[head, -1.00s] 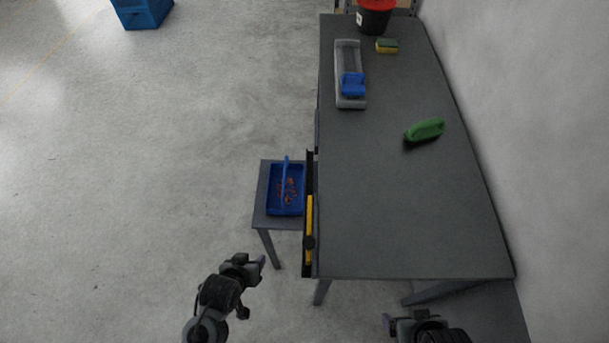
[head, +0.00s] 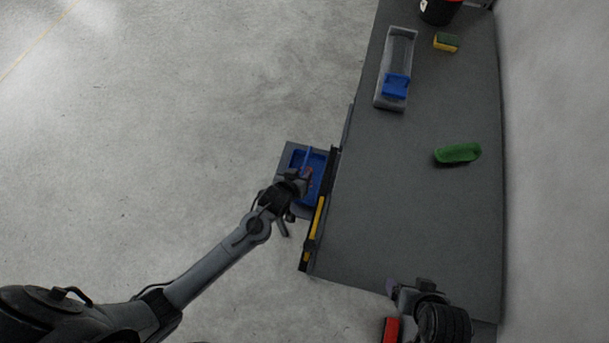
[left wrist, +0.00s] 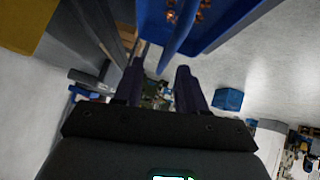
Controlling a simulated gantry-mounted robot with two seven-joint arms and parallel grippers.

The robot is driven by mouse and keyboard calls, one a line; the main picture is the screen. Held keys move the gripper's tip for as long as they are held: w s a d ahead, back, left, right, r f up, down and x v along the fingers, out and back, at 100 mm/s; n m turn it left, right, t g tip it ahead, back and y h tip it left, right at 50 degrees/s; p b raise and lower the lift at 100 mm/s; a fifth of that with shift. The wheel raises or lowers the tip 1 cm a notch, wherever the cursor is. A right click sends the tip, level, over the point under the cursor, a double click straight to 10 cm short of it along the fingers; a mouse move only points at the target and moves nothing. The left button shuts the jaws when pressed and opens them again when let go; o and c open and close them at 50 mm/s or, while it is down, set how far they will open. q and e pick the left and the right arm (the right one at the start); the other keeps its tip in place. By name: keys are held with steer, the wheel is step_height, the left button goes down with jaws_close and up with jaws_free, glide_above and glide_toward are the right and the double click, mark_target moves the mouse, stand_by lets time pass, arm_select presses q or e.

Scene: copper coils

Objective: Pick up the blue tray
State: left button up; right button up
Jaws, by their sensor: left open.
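The blue tray (head: 318,163) sits on a small grey stool (head: 286,152) at the left side of the table in the head view. It has a handle bar across its middle. In the left wrist view the tray (left wrist: 228,18) is at the top, with copper coils (left wrist: 203,8) in it. My left gripper (head: 304,175) is over the tray in the head view and hides part of it. In the left wrist view its fingers (left wrist: 160,82) are apart, with the handle near their tips. My right gripper (head: 392,287) is at the near end of the table, its jaws unclear.
The grey table (head: 400,200) holds a grey container with a blue piece (head: 396,86), a green object (head: 458,153), a sponge (head: 446,42) and a dark bucket (head: 440,10). A yellow level (head: 314,230) lies along the table's left edge. The floor at left is clear.

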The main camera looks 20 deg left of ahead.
mark_target(303, 169)
arm_select(q)
steer(key=x, duration=0.3)
steer(key=a+x, duration=0.1)
steer(key=shift+w+d+f+b, duration=0.1)
steer(key=shift+w+f+b, duration=0.1)
steer(key=shift+w+b, duration=0.15)
steer(key=shift+w+d+f, duration=0.1)
steer(key=shift+w+f, duration=0.35)
steer(key=shift+w, duration=0.05)
jaws_close()
